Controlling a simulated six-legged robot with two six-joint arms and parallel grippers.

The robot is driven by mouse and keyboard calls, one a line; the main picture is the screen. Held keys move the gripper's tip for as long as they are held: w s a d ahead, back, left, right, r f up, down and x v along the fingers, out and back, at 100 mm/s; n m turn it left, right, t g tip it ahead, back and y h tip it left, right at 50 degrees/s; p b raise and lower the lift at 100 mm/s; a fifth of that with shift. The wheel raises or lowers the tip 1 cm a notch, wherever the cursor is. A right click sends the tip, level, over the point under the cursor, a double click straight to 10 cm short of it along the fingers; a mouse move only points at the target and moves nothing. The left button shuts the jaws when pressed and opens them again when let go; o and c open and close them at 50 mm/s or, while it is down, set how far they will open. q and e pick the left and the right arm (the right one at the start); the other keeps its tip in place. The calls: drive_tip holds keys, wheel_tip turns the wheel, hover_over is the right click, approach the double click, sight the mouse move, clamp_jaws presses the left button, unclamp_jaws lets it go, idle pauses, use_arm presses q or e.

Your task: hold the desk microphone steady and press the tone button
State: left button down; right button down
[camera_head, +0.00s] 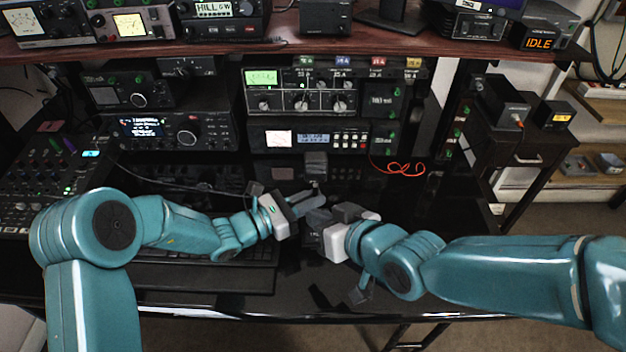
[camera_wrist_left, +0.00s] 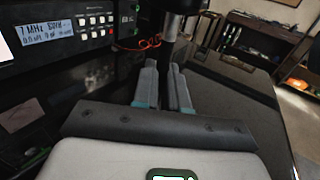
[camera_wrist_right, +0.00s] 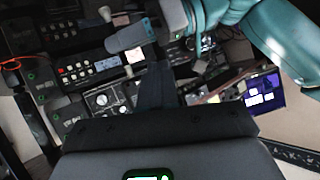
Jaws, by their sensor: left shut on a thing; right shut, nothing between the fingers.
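The desk microphone shows in the head view as a dark grey head (camera_head: 316,163) near the middle of the desk. In the left wrist view its dark stem (camera_wrist_left: 171,32) rises between the fingertips. My left gripper (camera_head: 317,196) is shut on it, its fingers (camera_wrist_left: 165,82) along both sides of the stem. My right gripper (camera_head: 318,216) is shut and empty, close in front of and below the left fingers. In the right wrist view its closed fingers (camera_wrist_right: 155,82) point toward my left gripper (camera_wrist_right: 133,35). I cannot make out the tone button; the grippers cover the microphone's base.
Radio units (camera_head: 310,136) stand behind the microphone under a wooden shelf (camera_head: 300,45). An orange cable (camera_head: 405,168) lies at the back right. The glossy right desk is mostly clear.

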drive_tip(key=shift+w+a, duration=0.1)
drive_tip(key=shift+w, duration=2.5)
drive_tip(key=shift+w, duration=0.1)
drive_tip(key=shift+w, duration=0.3)
drive_tip(key=shift+w, duration=0.35)
idle(0.4)
idle(0.3)
drive_tip(key=shift+s, duration=0.75)
drive_tip(key=shift+s, duration=2.55)
